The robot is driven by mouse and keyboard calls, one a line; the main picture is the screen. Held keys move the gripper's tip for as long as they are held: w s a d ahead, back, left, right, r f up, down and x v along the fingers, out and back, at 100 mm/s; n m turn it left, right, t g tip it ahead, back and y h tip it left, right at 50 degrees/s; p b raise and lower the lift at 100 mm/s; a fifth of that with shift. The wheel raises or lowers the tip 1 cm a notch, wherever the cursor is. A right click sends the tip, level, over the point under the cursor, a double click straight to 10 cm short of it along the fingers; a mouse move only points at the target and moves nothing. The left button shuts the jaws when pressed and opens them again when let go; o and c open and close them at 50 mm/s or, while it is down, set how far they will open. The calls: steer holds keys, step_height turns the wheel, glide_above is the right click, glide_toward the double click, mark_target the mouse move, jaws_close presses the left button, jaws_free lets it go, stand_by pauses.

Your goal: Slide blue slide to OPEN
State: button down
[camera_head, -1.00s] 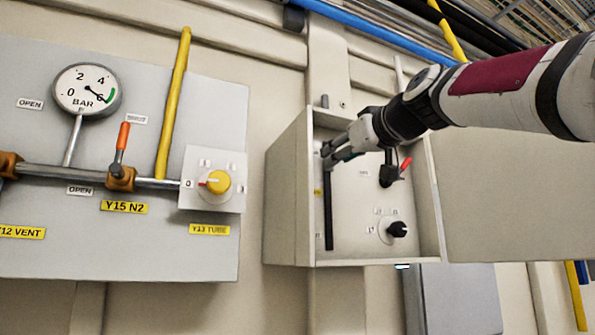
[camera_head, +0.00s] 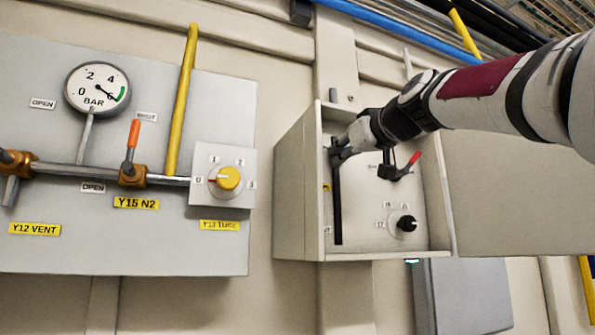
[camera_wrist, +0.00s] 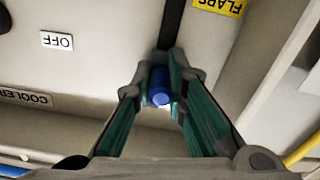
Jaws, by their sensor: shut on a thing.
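The blue slide (camera_wrist: 159,86) is a small blue knob on a black vertical track (camera_head: 337,205), inside a pale open-fronted box. The track also shows behind the knob in the wrist view (camera_wrist: 173,22). My gripper (camera_head: 337,150) is at the upper end of the track, and its fingers hide the knob in the head view. In the wrist view my gripper (camera_wrist: 161,84) has its fingertips shut on the blue slide, one on each side. A yellow FLAPS label (camera_wrist: 219,5) is beside the track. Whether an OPEN mark stands near the track cannot be told.
The box (camera_head: 298,195) has side walls close to my gripper. Inside it are a red-tipped lever (camera_head: 413,158) and a black knob (camera_head: 406,223). An OFF label (camera_wrist: 57,41) shows in the wrist view. A panel (camera_head: 120,255) with gauge and valves is at left.

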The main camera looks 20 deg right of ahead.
step_height(320, 180, up, 2)
steer(key=shift+r+p, duration=0.1)
steer(key=shift+p, duration=0.3)
steer(key=c, duration=1.6)
jaws_free()
steer(key=shift+o, duration=0.2)
steer(key=shift+a, duration=0.1)
steer(key=shift+s, duration=0.1)
steer(key=s, duration=1.2)
steer(key=shift+d, duration=0.25)
steer(key=shift+f, duration=0.2)
